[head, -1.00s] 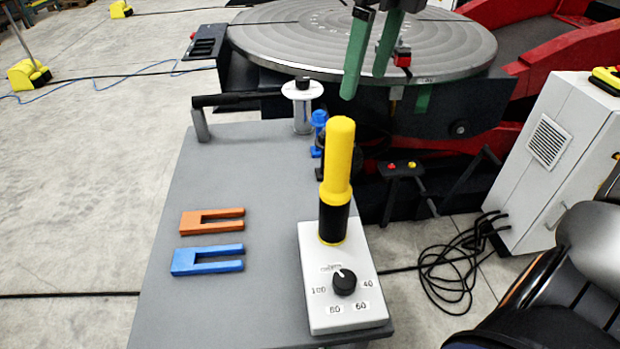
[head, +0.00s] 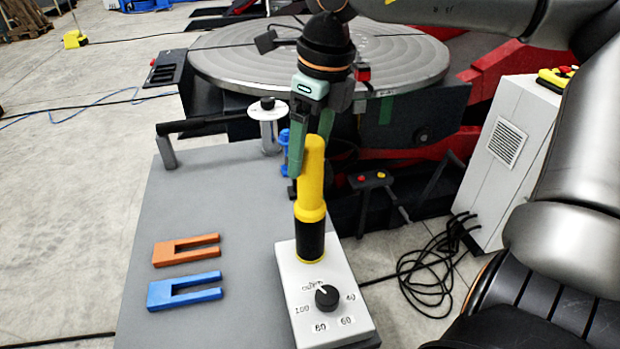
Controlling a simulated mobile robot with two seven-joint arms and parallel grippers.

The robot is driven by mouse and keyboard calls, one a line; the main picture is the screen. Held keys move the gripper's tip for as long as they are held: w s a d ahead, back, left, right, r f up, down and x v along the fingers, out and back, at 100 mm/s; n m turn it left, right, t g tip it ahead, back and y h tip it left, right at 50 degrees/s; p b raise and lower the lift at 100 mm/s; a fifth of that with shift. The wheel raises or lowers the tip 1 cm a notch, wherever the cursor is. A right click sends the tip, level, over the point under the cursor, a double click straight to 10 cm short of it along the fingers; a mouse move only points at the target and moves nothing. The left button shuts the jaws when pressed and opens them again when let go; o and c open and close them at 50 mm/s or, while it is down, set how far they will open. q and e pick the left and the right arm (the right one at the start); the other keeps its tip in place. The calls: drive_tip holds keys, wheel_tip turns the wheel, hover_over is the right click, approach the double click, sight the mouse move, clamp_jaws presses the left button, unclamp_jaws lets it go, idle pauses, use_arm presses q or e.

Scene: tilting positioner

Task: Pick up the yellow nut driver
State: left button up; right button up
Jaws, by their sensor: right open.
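The yellow nut driver (head: 311,185) stands upright in the head view, its black lower part in the white dial box (head: 318,276) at the right side of the grey cart top. My right gripper (head: 309,165) comes down from above with its green fingers at the upper part of the yellow handle. It is open. The handle covers part of the fingers, and I cannot tell whether they touch it. My left gripper is not in view.
An orange fork (head: 168,254) and a blue fork (head: 160,294) lie on the grey cart top (head: 215,200) at left. A white spool (head: 268,125) and a blue item (head: 284,145) stand behind the driver. The round turntable (head: 230,65) is beyond. Black cables (head: 425,285) lie on the floor at right.

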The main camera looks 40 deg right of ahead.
sight(310, 203)
drive_tip(key=shift+w+a+f, duration=0.1)
drive_tip(key=shift+w+f, duration=0.1)
drive_tip(key=shift+f, duration=1.25)
drive_tip(key=shift+c, duration=0.4)
drive_tip(key=shift+r, duration=0.15)
clamp_jaws()
